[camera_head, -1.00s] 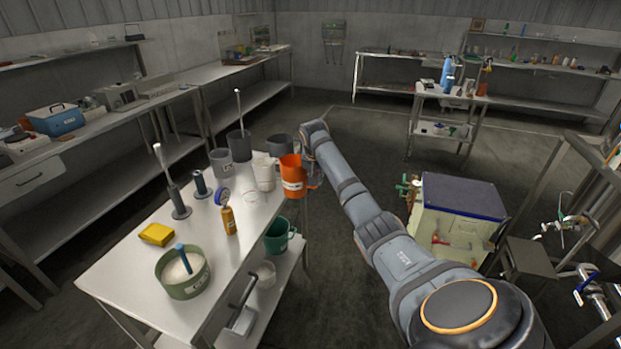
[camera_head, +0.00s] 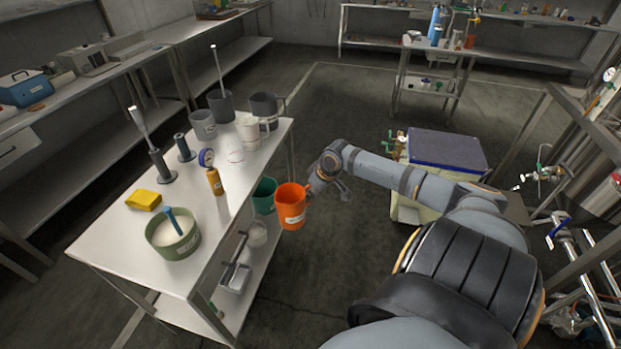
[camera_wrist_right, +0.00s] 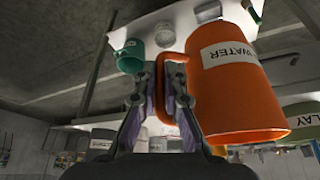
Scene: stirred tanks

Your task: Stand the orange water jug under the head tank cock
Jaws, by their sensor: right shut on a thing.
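The orange water jug (camera_head: 291,206) hangs upright in the air just off the table's right edge in the head view. My right gripper (camera_head: 314,184) is shut on its handle, on the jug's right side. In the right wrist view the jug (camera_wrist_right: 238,85) shows with its WATER label upside down, and the fingers (camera_wrist_right: 160,88) close around the handle. A valve with piping (camera_head: 545,176) stands at the far right by a metal frame; I cannot tell whether it is the head tank cock. My left gripper is not in view.
The steel table (camera_head: 115,235) holds grey jugs, a white jug, a green bowl (camera_head: 173,238) and a yellow block. A dark-lidded box (camera_head: 447,150) stands right of my wrist.

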